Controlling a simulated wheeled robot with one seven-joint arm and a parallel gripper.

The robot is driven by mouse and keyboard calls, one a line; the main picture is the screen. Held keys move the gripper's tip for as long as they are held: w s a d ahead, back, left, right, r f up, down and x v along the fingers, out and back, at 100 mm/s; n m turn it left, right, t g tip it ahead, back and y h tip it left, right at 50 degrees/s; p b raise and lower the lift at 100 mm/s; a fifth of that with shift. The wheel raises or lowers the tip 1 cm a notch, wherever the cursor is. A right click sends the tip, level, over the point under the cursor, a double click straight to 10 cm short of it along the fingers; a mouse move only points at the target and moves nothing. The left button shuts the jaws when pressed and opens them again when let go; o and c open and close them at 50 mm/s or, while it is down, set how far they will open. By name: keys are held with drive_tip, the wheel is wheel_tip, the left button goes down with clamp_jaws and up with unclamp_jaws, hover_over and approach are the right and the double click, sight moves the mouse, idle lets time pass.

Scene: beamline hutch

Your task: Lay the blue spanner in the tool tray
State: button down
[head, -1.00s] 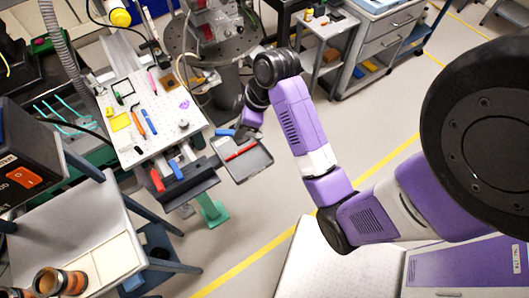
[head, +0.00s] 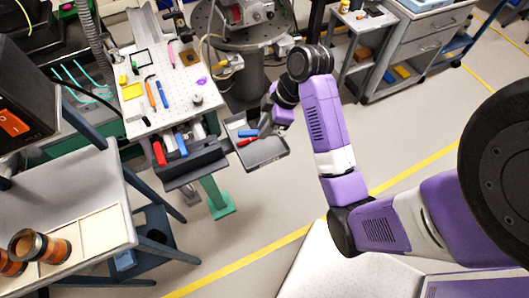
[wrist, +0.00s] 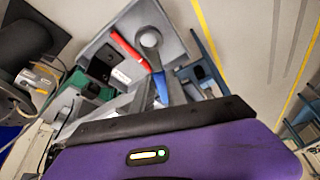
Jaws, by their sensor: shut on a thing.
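The blue spanner (head: 248,133) is in my gripper (head: 258,127), over the far left part of the grey tool tray (head: 268,156). In the wrist view, its blue handle (wrist: 162,90) is between the two fingers of my gripper (wrist: 163,92), and its grey ring head (wrist: 150,39) points away over the tray (wrist: 176,18). I cannot tell whether the spanner touches the tray floor. A red-handled tool (head: 247,141) lies in the tray, close beside the spanner; it also shows in the wrist view (wrist: 130,50).
A perforated board (head: 180,112) with several small tools stands left of the tray. A dark rack (head: 190,168) with red (head: 159,154) and blue (head: 181,146) handles is at its front edge. The tray's near right part is bare.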

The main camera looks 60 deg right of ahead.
sight(260, 153)
wheel_tip(260, 153, down, 11)
drive_tip(key=shift+r, duration=0.1)
idle(0.3)
drive_tip(key=c, duration=1.3)
unclamp_jaws()
drive_tip(key=shift+c, duration=0.2)
